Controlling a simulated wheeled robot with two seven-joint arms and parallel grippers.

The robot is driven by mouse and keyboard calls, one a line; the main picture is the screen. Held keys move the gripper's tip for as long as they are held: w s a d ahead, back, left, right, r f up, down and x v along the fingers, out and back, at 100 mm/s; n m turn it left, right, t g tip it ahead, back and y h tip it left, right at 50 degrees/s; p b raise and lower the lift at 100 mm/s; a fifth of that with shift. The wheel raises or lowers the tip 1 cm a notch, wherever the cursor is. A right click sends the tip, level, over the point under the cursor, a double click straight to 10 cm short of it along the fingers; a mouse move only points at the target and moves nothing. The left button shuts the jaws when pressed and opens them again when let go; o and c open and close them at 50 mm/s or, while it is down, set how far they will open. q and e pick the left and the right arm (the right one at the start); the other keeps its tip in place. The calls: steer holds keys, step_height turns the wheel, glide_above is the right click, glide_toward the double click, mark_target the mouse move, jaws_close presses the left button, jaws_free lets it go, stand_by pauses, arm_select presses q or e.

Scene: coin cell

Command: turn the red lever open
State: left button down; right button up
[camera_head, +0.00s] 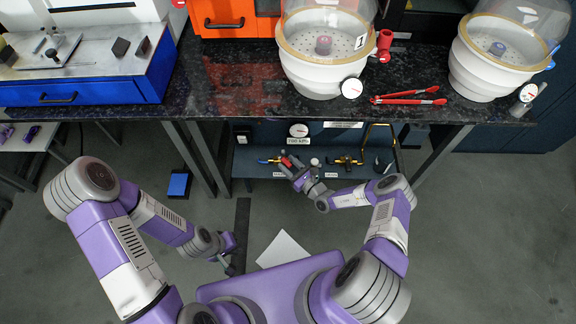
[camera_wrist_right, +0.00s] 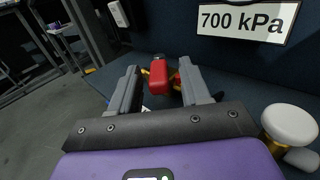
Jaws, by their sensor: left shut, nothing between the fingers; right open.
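The red lever (camera_wrist_right: 159,77) sits on a brass fitting near the back panel and shows between the fingers of my right gripper (camera_wrist_right: 158,68) in the right wrist view. The two grey fingers stand apart on either side of it; I cannot tell whether they touch it. In the head view my right gripper (camera_head: 292,169) reaches the low shelf under the bench, over the red part, and partly hides it. My left gripper (camera_head: 232,264) is shut and empty, low over the floor at the left of my body.
A "700 kPa" sign (camera_wrist_right: 243,22) hangs on the panel above. A white round knob (camera_wrist_right: 289,124) stands right of the gripper. A brass valve with dark handles (camera_head: 347,161) is farther right on the shelf. The bench top (camera_head: 235,85) overhangs the shelf.

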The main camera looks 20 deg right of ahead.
steer(key=shift+w+a, duration=0.15)
steer(key=shift+w, duration=0.1)
steer(key=shift+c, duration=0.2)
jaws_close()
steer(key=shift+w+d+n+g+y+b, duration=0.1)
steer(key=shift+d+n+g+y+b, duration=0.15)
steer(key=shift+n+y+b, duration=0.2)
steer(key=shift+d+n+g+y+b, duration=0.1)
steer(key=shift+n+g+y+b, duration=0.3)
steer(key=shift+y, duration=0.25)
steer(key=shift+o, duration=0.2)
jaws_free()
